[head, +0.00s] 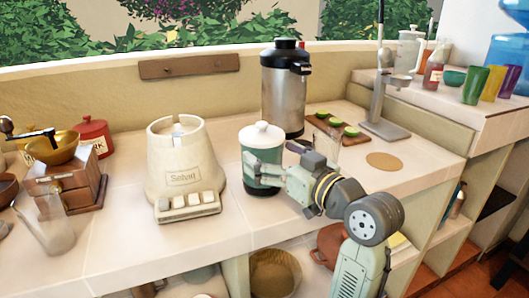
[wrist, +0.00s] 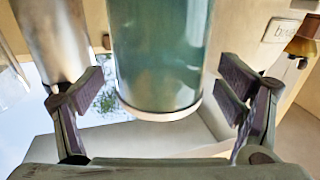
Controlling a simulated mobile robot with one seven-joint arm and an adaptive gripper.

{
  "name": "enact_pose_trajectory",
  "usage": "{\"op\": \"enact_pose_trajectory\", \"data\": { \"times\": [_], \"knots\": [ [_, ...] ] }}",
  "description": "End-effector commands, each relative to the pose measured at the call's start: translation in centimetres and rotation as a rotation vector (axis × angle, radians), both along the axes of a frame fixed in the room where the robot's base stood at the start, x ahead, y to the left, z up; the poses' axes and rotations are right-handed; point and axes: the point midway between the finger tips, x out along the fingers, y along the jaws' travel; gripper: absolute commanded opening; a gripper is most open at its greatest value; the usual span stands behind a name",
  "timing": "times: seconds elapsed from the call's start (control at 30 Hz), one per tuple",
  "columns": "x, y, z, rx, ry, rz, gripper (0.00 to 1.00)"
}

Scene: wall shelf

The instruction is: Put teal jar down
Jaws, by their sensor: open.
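The teal jar (head: 259,151) has a white lid and stands upright on the tiled counter, between the cream blender-like appliance and the steel dispenser. My gripper (head: 275,165) reaches it from the right at about mid-height, and one finger covers part of its front. In the wrist view, the teal jar (wrist: 160,50) fills the space between the two fingers of my gripper (wrist: 163,88). The fingers are open, with a visible gap on each side of the jar. The jar's far side is hidden.
The cream appliance (head: 183,165) is close on the left. The steel dispenser (head: 286,90) is close behind, with a wooden board (head: 324,126) of green pieces to its right. A round cork mat (head: 384,161) lies farther right. The counter's front edge (head: 160,270) is near.

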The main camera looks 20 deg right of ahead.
Motion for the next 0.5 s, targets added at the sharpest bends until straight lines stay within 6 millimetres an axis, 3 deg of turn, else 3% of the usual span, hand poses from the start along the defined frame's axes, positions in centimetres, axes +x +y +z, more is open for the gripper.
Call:
{"op": "enact_pose_trajectory", "data": {
  "times": [0.3,0.5],
  "knots": [
    [-6.3,-2.0,-0.2,-0.001,-0.001,-0.003,0.87],
    [-8.2,-2.5,-0.1,-0.001,-0.001,0.0,0.87]
  ]
}}
